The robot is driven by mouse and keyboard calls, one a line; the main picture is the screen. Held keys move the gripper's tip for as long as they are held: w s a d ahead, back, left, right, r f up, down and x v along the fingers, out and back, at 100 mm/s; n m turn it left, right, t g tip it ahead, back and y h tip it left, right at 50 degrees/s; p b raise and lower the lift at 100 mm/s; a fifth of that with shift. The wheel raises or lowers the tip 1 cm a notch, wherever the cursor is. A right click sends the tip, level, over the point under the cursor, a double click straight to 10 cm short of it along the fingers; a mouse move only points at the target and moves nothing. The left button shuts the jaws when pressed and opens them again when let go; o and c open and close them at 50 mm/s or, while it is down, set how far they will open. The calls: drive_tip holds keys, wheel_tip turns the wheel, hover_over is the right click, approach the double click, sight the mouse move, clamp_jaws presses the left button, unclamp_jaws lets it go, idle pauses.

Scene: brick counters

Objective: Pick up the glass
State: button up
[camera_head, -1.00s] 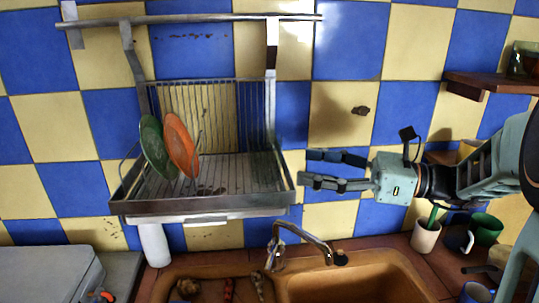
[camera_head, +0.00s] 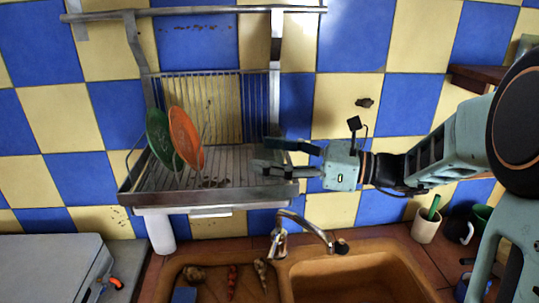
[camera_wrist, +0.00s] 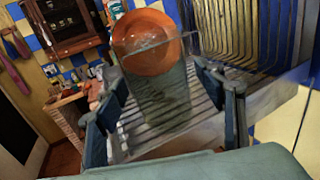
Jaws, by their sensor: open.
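The clear glass (camera_wrist: 158,95) shows in the wrist view as a see-through cylinder over the dish rack, with the orange plate visible behind it. My gripper (camera_wrist: 163,88) is open, with one finger to each side of the glass in that view. I cannot tell whether either finger touches it. In the head view my gripper (camera_head: 264,156) reaches in from the right over the right end of the dish rack (camera_head: 215,202). The glass is too faint to make out there.
The orange plate (camera_head: 187,140) and a green plate (camera_head: 157,135) stand in the rack's left part. A faucet (camera_head: 298,222) and sink (camera_head: 355,275) lie below. A white cup (camera_head: 425,228) stands on the counter at right. A tiled wall is behind.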

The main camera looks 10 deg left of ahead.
drive_tip(key=c, duration=1.4)
drive_tip(key=shift+r, duration=0.1)
